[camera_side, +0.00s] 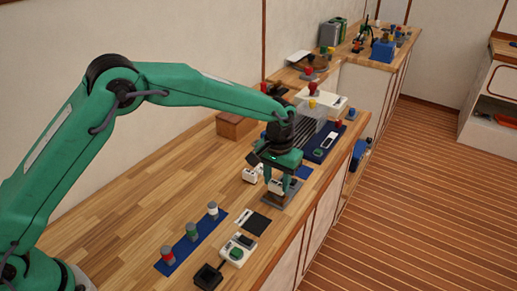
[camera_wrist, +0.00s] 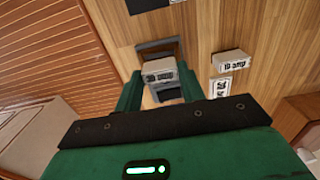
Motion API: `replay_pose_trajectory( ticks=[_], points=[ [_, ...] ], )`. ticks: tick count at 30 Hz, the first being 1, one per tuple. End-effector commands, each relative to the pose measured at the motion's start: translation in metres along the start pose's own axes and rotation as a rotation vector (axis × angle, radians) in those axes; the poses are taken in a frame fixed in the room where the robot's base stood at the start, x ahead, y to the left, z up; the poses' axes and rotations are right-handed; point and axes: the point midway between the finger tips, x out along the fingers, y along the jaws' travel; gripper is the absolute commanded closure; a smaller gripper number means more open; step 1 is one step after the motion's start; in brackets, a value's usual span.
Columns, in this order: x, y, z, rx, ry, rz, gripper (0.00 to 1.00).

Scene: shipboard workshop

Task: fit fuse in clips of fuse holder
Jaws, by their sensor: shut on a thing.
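My gripper (camera_side: 277,184) is pointed down, with its green fingers closed on a pale block-shaped fuse (camera_wrist: 161,72). Its printed label ends in "amp"; the number is hard to read. The held fuse also shows between the fingers in the side view (camera_side: 277,187). The grey fuse holder (camera_side: 284,200) sits on the bench beneath the gripper. In the wrist view the holder (camera_wrist: 157,45) shows behind and around the held fuse. The fuse hides much of it, so I cannot tell whether fuse and clips touch. A second fuse (camera_wrist: 232,62), marked "10 amp", lies beside the holder.
A printed white card (camera_wrist: 219,88) lies near the second fuse. A blue strip (camera_side: 180,244) with three capped cylinders and a white device (camera_side: 239,248) stand nearer the camera. A navy tray (camera_side: 326,146) is beyond the gripper. The bench at left is clear.

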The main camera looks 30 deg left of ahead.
Motion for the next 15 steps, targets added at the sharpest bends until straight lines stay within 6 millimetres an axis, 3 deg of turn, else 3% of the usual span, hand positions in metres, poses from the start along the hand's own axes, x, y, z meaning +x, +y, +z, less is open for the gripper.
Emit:
replay_pose_trajectory(
  ticks=[15],
  points=[
    [0.0097, -0.0001, 0.0002, 0.000, -0.001, -0.001, 0.83]
  ],
)
